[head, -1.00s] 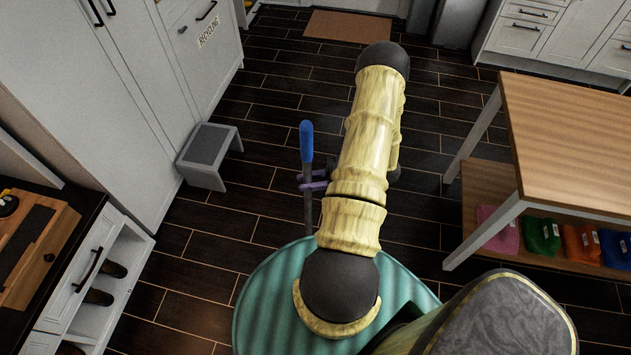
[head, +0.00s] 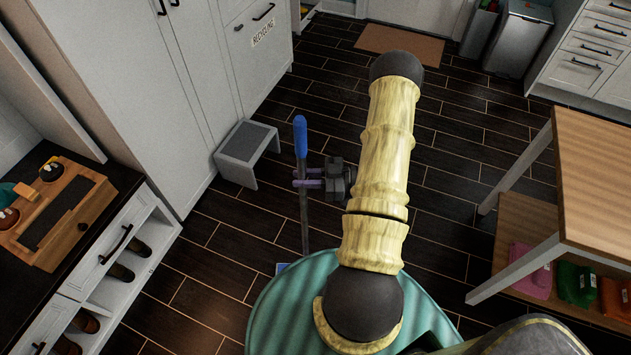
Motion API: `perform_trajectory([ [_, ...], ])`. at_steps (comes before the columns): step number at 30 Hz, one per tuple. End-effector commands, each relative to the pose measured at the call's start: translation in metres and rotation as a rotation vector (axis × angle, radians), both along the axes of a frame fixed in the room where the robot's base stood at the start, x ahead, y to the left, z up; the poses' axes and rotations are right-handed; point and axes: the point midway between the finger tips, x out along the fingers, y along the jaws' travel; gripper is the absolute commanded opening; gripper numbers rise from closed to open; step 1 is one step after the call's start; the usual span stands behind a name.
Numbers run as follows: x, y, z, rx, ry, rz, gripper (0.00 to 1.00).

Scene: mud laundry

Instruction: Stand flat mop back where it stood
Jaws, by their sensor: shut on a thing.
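The flat mop (head: 304,218) stands about upright left of my arm, with a blue grip at the top of a grey pole. A small blue piece at its foot shows beside my green base; the rest of the mop head is hidden behind the base. My gripper (head: 308,183) has purple fingers shut around the pole a little below the blue grip. Whether the mop head touches the floor cannot be told.
A grey step stool (head: 246,152) stands left by the white cabinets (head: 180,90). A shoe bench (head: 125,255) is at lower left. Dark tiled floor is clear ahead, up to a brown mat (head: 399,43).

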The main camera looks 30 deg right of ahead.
Motion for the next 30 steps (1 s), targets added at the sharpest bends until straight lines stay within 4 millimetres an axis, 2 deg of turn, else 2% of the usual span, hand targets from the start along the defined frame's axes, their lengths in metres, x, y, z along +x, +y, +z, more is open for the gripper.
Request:
perform_trajectory([
  [30, 0.09, 0.066, -0.001, 0.0, -0.004, 0.002, 0.0],
])
